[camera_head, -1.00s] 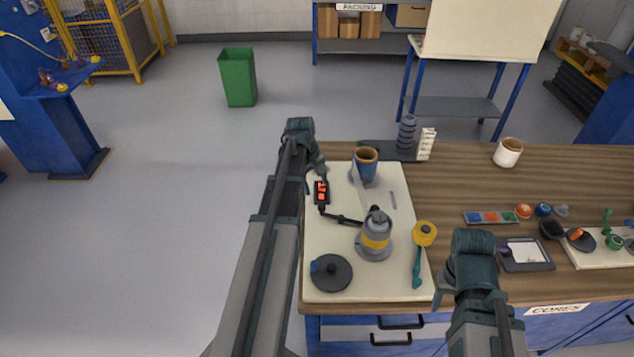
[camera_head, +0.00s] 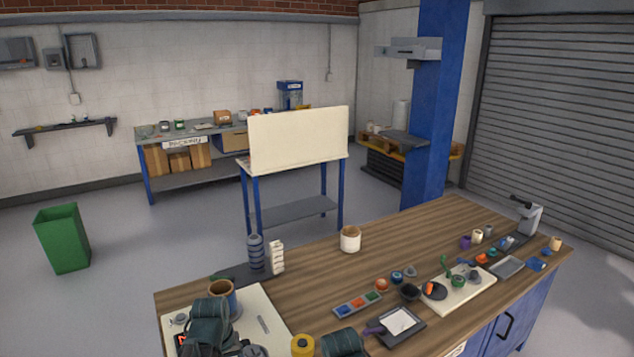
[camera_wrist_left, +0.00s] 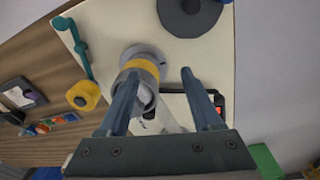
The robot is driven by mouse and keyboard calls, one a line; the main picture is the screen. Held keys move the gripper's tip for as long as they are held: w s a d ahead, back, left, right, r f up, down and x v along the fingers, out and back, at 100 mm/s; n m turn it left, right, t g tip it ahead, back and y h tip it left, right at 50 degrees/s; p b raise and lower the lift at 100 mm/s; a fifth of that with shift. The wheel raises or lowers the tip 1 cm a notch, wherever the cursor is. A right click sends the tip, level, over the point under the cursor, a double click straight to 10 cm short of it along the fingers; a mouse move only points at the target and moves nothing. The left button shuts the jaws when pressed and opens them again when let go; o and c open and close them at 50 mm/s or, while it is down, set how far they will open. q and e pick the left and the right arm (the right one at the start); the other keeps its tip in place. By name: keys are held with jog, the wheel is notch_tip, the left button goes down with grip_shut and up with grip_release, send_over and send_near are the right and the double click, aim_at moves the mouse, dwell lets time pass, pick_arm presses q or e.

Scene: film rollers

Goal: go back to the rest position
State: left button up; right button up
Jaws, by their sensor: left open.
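My left gripper (camera_wrist_left: 163,92) is open in the left wrist view, with nothing between its fingertips. A grey and yellow cylindrical tool (camera_wrist_left: 140,76) stands on the pale mat below, beside and partly behind its left finger. In the head view my left gripper (camera_head: 207,325) shows as a dark green body at the bottom left, over the mat (camera_head: 262,305). Its fingers are hidden there. My right gripper (camera_head: 342,343) shows only as a dark green top at the bottom edge. Its fingers are out of sight.
The wooden bench (camera_head: 320,275) holds a brown cup (camera_head: 222,293), a white cup (camera_head: 350,239), a yellow roll (camera_head: 302,346), a dark tray (camera_head: 396,328) and a white board (camera_head: 462,288) with small parts. A green bin (camera_head: 62,238) stands on the floor at left.

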pick_arm(q)
jog(key=s+d+m+y, duration=0.1)
jog(key=s+d+m, duration=0.2)
jog(key=s+d, duration=0.2)
jog(key=s+d+f+m+g+b, duration=0.1)
jog(key=s+d+m, duration=0.3)
jog(key=d, duration=0.7)
jog(key=shift+s+y, duration=0.4)
jog(key=shift+s, duration=0.2)
dwell(0.5)
